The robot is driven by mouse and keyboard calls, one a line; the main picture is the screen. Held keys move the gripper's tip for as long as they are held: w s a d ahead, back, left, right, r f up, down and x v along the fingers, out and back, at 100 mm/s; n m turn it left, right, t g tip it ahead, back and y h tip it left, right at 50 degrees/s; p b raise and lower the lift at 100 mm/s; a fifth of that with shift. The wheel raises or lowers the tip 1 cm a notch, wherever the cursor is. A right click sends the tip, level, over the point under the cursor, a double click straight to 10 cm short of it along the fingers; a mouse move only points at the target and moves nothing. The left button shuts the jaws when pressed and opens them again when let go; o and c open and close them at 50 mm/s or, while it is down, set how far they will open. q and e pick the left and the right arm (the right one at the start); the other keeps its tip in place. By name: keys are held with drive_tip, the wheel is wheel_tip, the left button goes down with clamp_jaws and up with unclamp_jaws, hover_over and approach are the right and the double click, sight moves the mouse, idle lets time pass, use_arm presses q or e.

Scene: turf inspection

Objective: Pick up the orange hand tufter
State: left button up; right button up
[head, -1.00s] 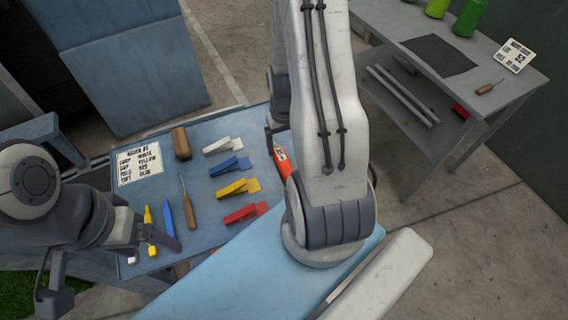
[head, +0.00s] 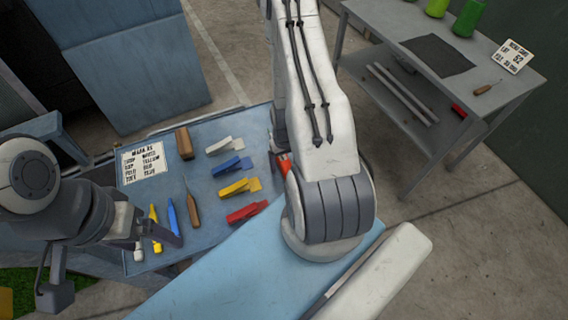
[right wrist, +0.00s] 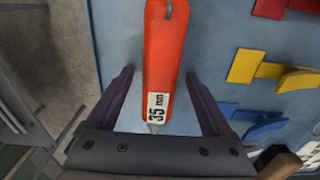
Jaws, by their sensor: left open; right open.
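The orange hand tufter (right wrist: 165,55) lies on the blue table and has a white "35 mm" label at its near end. In the right wrist view it lies lengthwise between the two dark fingers of my right gripper (right wrist: 158,76), which are open, with a gap on each side. In the head view only a small part of the tufter (head: 284,166) shows; my right arm hides the rest and most of the right gripper. My left gripper (head: 114,268) is open and empty at the lower left, by the table's near left corner.
On the blue table (head: 222,130) lie white, blue, yellow and red clips (head: 247,211), a brown block (head: 184,143), several slim tools (head: 192,205) and a lettered card (head: 142,162). A grey bench (head: 400,20) with green cones stands at the upper right.

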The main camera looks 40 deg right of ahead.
drive_tip(key=shift+c, duration=0.3)
clamp_jaws()
drive_tip(key=shift+r, duration=0.15)
